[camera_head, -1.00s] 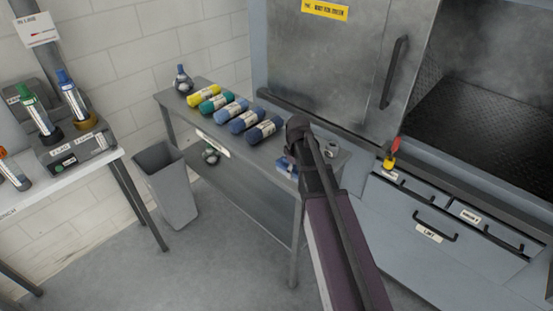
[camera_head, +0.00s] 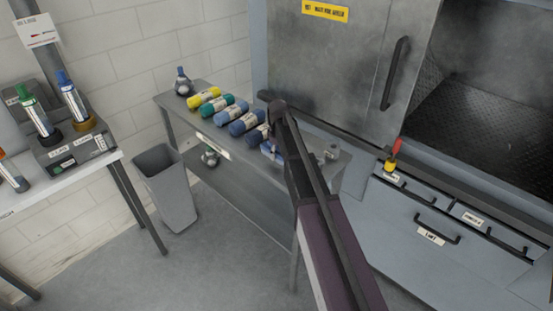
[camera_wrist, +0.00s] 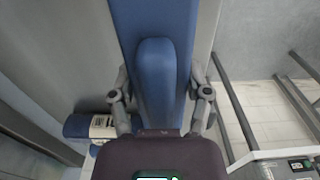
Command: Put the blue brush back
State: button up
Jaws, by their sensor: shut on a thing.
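The blue brush (camera_wrist: 155,85) fills the middle of the wrist view as a long blue shape with a rounded raised part. My gripper (camera_wrist: 160,95) has a finger on each side of it and is shut on it. In the head view a small blue part of the brush (camera_head: 269,151) shows beside my arm, at the near right end of the grey side table (camera_head: 255,190). My arm hides most of the gripper and brush there. I cannot tell whether the brush touches the tabletop.
Several labelled cylinders, including a yellow one (camera_head: 204,98) and a blue one (camera_head: 247,123), lie in a row on the table. A grey fitting (camera_head: 331,152) sits at its right end. A grey bin (camera_head: 166,187) stands left. The washer opening (camera_head: 490,110) is at right.

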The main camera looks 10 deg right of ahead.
jog(key=shift+w+a, duration=0.1)
jog(key=shift+w, duration=0.15)
jog(key=shift+w+a+f+b, duration=0.1)
jog(key=shift+w+f+b, duration=0.3)
jog(key=shift+f+b, duration=1.45)
jog(key=shift+f, duration=0.15)
jog(key=o, duration=1)
jog(key=shift+r, duration=0.2)
notch_tip(320, 180, up, 12)
jog(key=p, duration=1.2)
